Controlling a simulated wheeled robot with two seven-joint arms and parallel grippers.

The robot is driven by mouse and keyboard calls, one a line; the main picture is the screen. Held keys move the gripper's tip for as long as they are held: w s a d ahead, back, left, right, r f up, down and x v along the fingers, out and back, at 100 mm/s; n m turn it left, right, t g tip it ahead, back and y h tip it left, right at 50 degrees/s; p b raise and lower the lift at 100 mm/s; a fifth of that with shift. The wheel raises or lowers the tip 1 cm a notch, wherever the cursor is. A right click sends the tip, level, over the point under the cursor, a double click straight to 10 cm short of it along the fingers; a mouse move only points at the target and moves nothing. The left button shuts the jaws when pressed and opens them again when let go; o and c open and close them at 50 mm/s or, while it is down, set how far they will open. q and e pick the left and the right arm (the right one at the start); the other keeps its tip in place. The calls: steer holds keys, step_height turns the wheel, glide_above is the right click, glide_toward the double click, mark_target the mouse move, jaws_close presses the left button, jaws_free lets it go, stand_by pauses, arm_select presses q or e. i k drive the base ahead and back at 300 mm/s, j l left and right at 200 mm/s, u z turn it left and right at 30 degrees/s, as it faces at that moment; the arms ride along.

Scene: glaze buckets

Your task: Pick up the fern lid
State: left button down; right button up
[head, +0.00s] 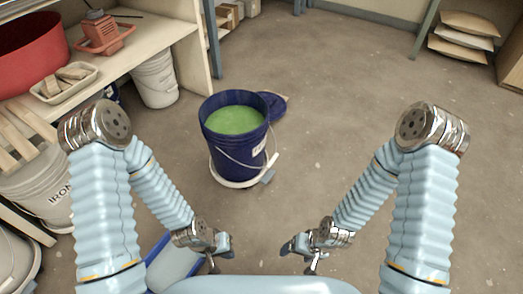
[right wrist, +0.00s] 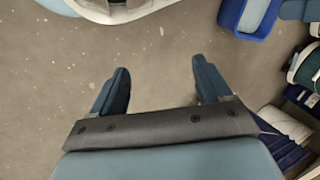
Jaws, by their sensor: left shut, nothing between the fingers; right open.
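A dark blue lid (head: 274,104) lies on the floor just behind the dark blue bucket (head: 235,150), which hides part of it. I cannot read any name on the lid. The bucket is open, full of green glaze (head: 234,120), and stands on a white round base (head: 228,183). My left gripper (head: 222,256) is shut and empty, low in front of the bucket. My right gripper (head: 297,250) is open and empty, low to the right of the left one. Its two spread fingers show in the right wrist view (right wrist: 160,78) with bare floor between them.
A workbench (head: 150,35) with a red tub (head: 30,48) runs along the left, with white buckets (head: 155,80) below. A blue bin (head: 155,250) is by my left arm. Sacks (head: 465,35) lie on a shelf at far right. Floor right of the bucket is clear.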

mark_target(277, 106)
steer(key=z, duration=0.4)
steer(key=i+z, duration=0.4)
steer(key=i, duration=1.6)
steer(key=i+l+u, duration=0.15)
steer(key=i, duration=1.4)
steer(key=u, duration=0.95)
steer(key=i+l+u, duration=0.1)
steer(key=u, duration=1.25)
steer(key=l+u, duration=0.1)
steer(key=u, duration=0.85)
steer(key=l+u, duration=0.1)
steer(key=u, duration=0.35)
